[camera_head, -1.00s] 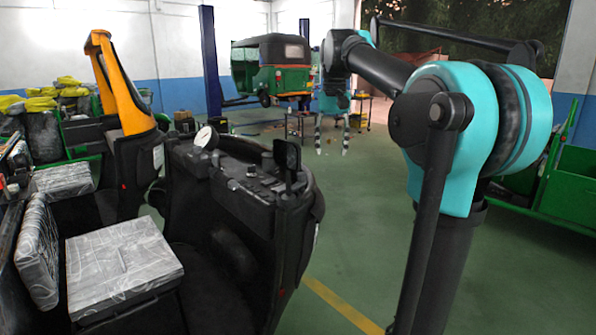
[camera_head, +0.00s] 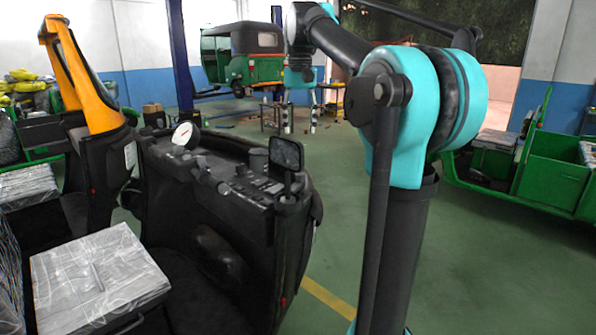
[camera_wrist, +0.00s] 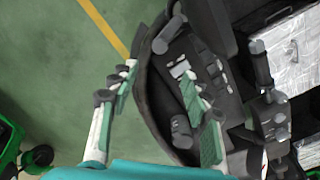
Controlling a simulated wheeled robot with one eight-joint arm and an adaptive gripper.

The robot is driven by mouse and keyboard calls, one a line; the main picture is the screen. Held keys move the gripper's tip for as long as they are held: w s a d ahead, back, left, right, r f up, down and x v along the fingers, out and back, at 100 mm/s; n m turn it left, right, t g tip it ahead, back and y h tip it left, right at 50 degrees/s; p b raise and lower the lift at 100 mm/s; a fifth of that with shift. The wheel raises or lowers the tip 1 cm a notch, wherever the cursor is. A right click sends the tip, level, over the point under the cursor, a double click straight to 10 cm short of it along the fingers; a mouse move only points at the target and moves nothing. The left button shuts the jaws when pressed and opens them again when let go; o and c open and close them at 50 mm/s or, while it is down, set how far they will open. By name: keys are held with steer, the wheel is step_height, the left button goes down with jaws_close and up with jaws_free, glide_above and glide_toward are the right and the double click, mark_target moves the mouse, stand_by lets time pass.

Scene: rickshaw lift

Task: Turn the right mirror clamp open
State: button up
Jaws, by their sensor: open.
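The right mirror (camera_head: 286,154) is a dark rectangular mirror. It stands upright on a thin stalk at the right end of the black dashboard (camera_head: 215,185). Its clamp (camera_head: 288,199) is a small dark part at the stalk's foot; its setting is too small to tell. My gripper (camera_head: 300,118) hangs fingers down, beyond and above the mirror in the head view, apart from it. In the wrist view my gripper (camera_wrist: 168,98) is open and empty, its fingers spread over the dashboard (camera_wrist: 205,70). A dark rod-like part (camera_wrist: 168,35) there may be the mirror; I cannot tell.
A wrapped seat (camera_head: 98,280) is at lower left. Green floor is free right of the dashboard.

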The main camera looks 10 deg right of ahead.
mark_target(300, 173)
step_height(300, 173, down, 14)
steer(key=shift+f, duration=0.1)
stand_by(0.4)
jaws_close()
